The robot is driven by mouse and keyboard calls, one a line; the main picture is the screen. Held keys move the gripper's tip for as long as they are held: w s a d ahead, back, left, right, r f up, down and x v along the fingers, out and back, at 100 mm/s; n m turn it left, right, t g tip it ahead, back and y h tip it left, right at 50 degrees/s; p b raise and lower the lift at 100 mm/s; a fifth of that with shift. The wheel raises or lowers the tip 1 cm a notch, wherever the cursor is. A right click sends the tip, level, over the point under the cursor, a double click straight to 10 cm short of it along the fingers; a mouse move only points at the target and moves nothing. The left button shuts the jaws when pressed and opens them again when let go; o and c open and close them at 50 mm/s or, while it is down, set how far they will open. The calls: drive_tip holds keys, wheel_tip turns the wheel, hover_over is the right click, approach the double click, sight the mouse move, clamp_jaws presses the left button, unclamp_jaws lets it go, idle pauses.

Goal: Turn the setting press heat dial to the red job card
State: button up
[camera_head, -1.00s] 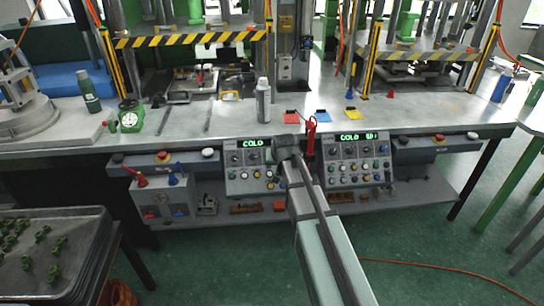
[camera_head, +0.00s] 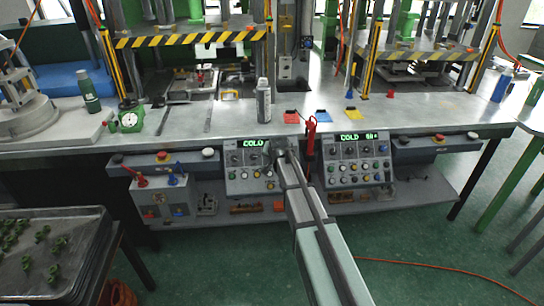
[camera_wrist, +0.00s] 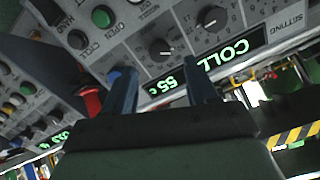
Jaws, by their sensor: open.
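My gripper (camera_head: 279,147) is at the upper right of the left control panel (camera_head: 240,182) in the head view and hides part of it. In the wrist view my gripper (camera_wrist: 160,75) is open and empty. A dark dial with a white pointer line (camera_wrist: 160,50) lies just beyond and between the fingertips; I see no contact. A second dark dial (camera_wrist: 212,18) is beside it. The lit green display (camera_wrist: 200,70) reads about "COLD 55 c", rotated, with a partly legible "SETTING" label. The red card (camera_head: 291,117) lies on the bench, left of the blue card (camera_head: 323,116) and yellow card (camera_head: 353,114).
A red-handled upright object (camera_head: 311,135) stands right of my gripper, between the left panel and the right control panel (camera_head: 358,182). A grey bottle (camera_head: 263,100) stands on the bench behind.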

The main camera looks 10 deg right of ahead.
drive_tip(key=shift+x, duration=2.7)
drive_tip(key=shift+c, duration=0.3)
drive_tip(key=c, duration=1)
drive_tip(key=m, duration=1.1)
drive_tip(key=shift+m+t, duration=0.3)
